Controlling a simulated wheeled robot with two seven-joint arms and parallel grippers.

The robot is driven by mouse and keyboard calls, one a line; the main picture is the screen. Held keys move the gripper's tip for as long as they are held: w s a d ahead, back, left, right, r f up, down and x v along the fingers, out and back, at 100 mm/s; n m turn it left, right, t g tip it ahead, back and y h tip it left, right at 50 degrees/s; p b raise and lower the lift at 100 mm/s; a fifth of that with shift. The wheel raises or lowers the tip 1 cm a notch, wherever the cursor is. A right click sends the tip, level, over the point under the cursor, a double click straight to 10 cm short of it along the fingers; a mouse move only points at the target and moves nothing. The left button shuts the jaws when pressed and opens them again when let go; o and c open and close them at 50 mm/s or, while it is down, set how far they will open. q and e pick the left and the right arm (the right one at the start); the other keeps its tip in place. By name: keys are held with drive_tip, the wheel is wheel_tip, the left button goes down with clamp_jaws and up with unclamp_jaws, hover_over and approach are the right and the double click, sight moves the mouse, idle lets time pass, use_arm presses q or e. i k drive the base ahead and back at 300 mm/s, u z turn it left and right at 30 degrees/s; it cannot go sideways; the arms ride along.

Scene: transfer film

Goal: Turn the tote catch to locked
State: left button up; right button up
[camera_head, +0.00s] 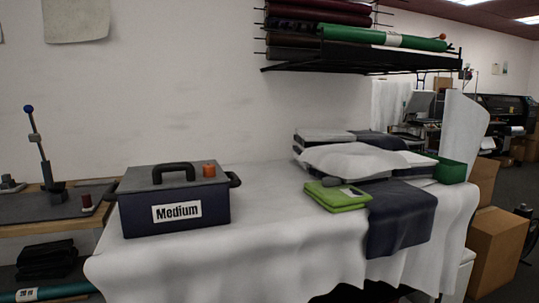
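A dark blue tote (137,219) with a grey lid (143,179) stands on the left part of a white-covered table in the head view. A white label reading "Medium" (177,212) is on its front. A black arched handle (174,166) is on top of the lid. A small orange piece (209,170), which may be the catch, sits on the lid right of the handle; whether it is at locked cannot be told. Dark side handles stick out left and right. Neither of my grippers is in view.
The white-covered table (275,215) is clear right of the tote. Folded green cloth (337,196), dark cloth (402,215) and a fabric pile (350,158) lie further right. A lever stand (45,165) is at left. A rack of rolls (385,38) hangs above.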

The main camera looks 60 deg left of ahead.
sight(208, 170)
drive_tip(key=i, duration=1.5)
drive_tip(key=u, duration=2.2)
